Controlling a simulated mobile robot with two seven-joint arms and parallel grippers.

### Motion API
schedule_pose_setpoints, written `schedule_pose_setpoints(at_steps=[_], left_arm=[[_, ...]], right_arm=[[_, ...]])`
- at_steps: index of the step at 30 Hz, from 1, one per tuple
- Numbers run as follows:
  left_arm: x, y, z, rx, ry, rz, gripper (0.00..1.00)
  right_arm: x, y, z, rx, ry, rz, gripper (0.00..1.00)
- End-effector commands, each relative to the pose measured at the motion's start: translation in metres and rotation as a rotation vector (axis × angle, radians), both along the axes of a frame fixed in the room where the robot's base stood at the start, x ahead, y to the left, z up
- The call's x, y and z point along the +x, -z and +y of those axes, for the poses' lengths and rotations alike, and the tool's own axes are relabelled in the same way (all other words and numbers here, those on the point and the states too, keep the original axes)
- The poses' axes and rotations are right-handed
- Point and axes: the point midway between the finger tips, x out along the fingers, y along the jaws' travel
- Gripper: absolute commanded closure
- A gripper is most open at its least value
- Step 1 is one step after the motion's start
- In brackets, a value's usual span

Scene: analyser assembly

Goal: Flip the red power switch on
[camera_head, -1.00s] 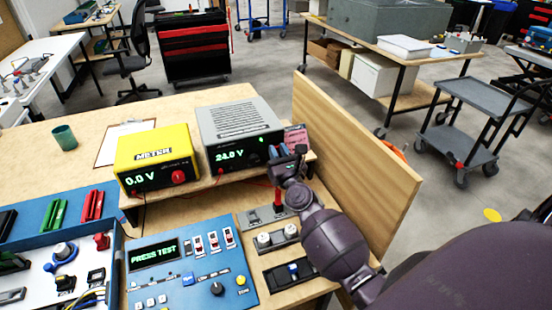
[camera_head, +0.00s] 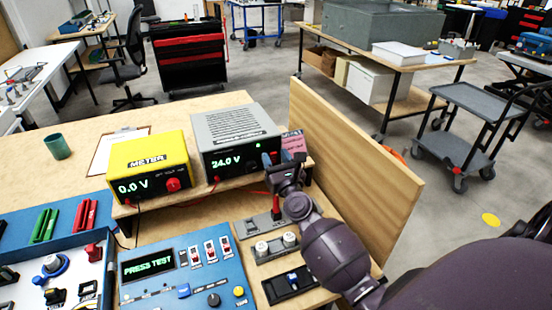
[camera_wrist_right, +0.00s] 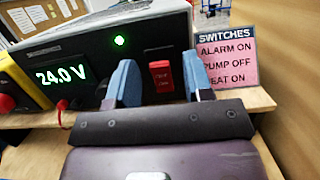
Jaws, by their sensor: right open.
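My right gripper (camera_head: 271,159) is at the right end of the front of the grey power supply (camera_head: 236,122), whose green display reads 24.0 V. In the wrist view its two blue fingers (camera_wrist_right: 160,78) are spread and empty. A red rocker switch (camera_wrist_right: 161,77) on the supply's dark front panel shows between the fingers, with clear space on both sides; I cannot tell whether the fingers reach the panel. A red upright lever (camera_head: 276,204) stands on a grey plate below the gripper. My left gripper is not in view.
A yellow meter (camera_head: 149,163) reading 0.0 V stands left of the supply. A pink switches sign (camera_wrist_right: 226,55) is right of it. A blue panel (camera_head: 215,278) with "PRESS TEST" and several small switches lies in front. A wooden side board (camera_head: 350,165) bounds the bench on the right.

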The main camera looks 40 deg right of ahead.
Motion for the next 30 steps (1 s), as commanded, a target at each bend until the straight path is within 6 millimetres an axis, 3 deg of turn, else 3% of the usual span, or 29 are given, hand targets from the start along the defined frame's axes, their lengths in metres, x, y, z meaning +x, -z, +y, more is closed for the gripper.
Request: schedule_pose_setpoints(at_steps=[8,21,30], left_arm=[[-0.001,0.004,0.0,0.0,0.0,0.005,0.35],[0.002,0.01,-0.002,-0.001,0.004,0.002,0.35],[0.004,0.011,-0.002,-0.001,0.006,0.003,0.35]], right_arm=[[-0.019,0.007,0.004,0.0,0.0,0.004,0.53],[-0.087,0.025,0.021,-0.001,0.0,0.004,0.53],[-0.102,0.026,0.025,0.0,0.0,0.0,0.53]])
